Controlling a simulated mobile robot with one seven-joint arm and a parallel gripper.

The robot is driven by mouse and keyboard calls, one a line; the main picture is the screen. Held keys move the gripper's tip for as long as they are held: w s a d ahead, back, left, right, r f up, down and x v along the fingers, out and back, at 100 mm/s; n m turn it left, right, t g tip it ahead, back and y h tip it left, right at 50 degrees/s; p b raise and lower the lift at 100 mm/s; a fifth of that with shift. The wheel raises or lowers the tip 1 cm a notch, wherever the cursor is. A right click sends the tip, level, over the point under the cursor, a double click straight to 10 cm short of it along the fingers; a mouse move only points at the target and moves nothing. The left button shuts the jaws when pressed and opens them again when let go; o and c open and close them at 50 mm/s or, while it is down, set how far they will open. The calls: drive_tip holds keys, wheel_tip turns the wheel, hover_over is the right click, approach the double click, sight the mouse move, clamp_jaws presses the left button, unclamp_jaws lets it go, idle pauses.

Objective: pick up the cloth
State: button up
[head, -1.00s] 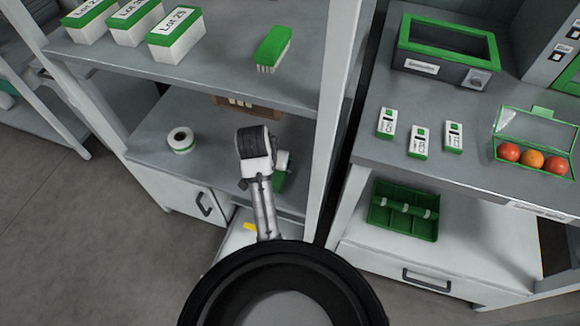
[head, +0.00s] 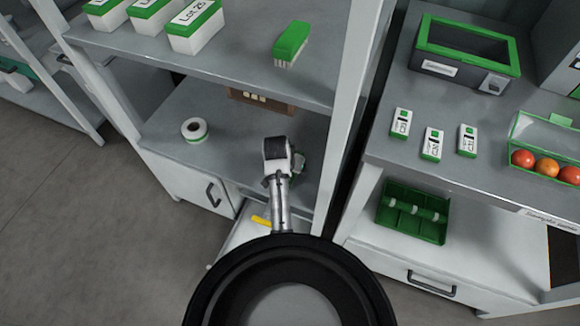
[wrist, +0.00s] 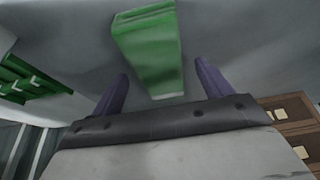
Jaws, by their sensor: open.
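No thing is plainly a cloth. A flat yellow piece (head: 261,221), which may be it, shows in the partly open drawer (head: 240,237) below the shelf unit in the head view; my arm hides part of the drawer. My gripper (wrist: 161,71) is open, its two purple fingers apart with nothing held between them. In the wrist view a green block-like thing (wrist: 148,45) with a pale end lies beyond and between the fingers, apart from them. In the head view my wrist is over the lower shelf and hides the fingers.
The lower shelf (head: 235,150) holds a white tape roll (head: 194,129) and a brown box (head: 262,98). The upper shelf (head: 235,62) with a green brush (head: 291,43) overhangs it. A post (head: 340,130) stands right of my arm. A green divided tray (head: 413,212) is further right.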

drive_tip(key=shift+w+f, duration=0.1)
drive_tip(key=shift+f, duration=0.15)
drive_tip(key=c, duration=1.1)
drive_tip(key=shift+r, duration=0.15)
drive_tip(key=shift+c, duration=0.2)
wheel_tip(320, 180, up, 10)
drive_tip(key=shift+d, duration=0.1)
